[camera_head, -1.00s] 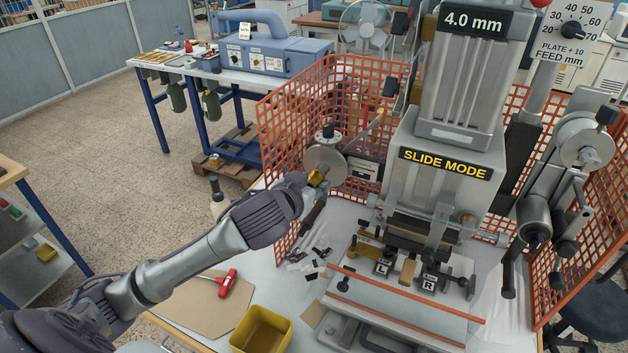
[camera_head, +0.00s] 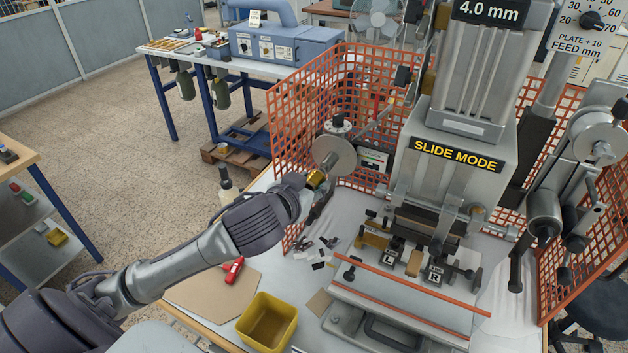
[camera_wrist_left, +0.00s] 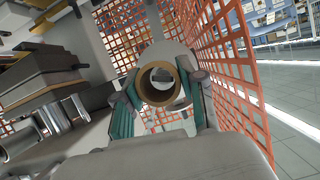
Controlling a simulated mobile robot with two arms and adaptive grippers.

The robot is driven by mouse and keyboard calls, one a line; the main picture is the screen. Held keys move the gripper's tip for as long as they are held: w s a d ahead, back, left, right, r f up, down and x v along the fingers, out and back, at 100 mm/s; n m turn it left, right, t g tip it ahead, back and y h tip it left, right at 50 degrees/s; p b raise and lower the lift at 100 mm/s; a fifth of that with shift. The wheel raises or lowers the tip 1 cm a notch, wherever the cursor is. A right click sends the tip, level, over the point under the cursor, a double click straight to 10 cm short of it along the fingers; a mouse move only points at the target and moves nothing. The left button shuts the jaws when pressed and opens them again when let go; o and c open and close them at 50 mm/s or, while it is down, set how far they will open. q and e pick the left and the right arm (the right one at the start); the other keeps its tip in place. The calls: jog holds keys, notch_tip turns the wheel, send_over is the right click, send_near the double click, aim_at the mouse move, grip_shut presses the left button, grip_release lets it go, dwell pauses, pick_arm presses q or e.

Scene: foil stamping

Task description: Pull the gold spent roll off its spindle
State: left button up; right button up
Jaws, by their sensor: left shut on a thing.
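The gold spent roll (camera_head: 316,178), a short tube, is in my left gripper (camera_head: 313,184), in front of the grey flange disc (camera_head: 335,155) of its spindle. In the left wrist view the roll (camera_wrist_left: 146,93) shows end-on as a brown-gold ring. The left gripper's two green-padded fingers (camera_wrist_left: 160,104) are shut on it from both sides. A gap shows between roll and disc in the head view. I cannot tell whether the spindle's tip is still inside the roll. My right gripper is out of view.
Orange mesh guard (camera_head: 290,130) stands close behind and left of the spindle. The stamping press (camera_head: 455,190) is to the right. A yellow bin (camera_head: 283,310) and a red-handled tool (camera_head: 233,270) are at the table's front, with dark scraps (camera_head: 318,265) nearby.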

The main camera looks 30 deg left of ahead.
pick_arm(q)
jog(key=shift+s+d, duration=0.1)
jog(key=shift+s, duration=1.7)
